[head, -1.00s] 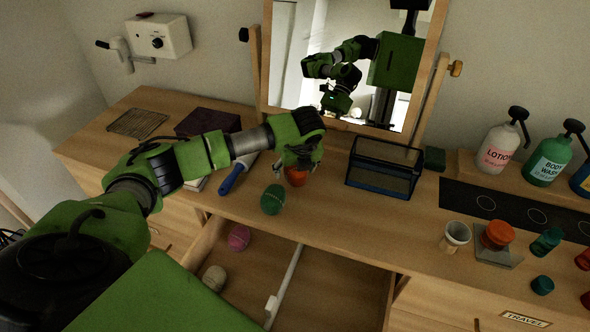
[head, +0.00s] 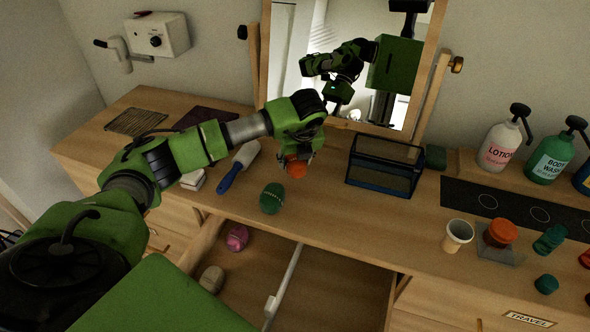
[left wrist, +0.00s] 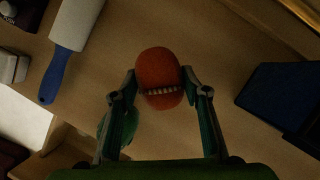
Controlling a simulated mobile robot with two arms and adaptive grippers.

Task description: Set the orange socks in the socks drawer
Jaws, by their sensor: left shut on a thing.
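The orange socks (head: 297,168) are a rolled ball, held between the fingertips of my left gripper (head: 298,158) above the dresser top. In the left wrist view the orange ball (left wrist: 159,78) sits between both fingers of the gripper (left wrist: 160,90), with a pale stitched band across it. The open drawer (head: 335,285) below has a white divider (head: 287,280). Its left compartment holds a pink sock ball (head: 237,238) and a beige one (head: 212,279). A green sock ball (head: 272,198) lies on the dresser top near the drawer. My right gripper is not in view.
A blue-handled lint roller (head: 240,165) lies left of the gripper. A dark mesh box (head: 385,168) stands to the right, and a mirror (head: 350,65) behind. Cups, jars and bottles fill the right side. The drawer's right compartment looks empty.

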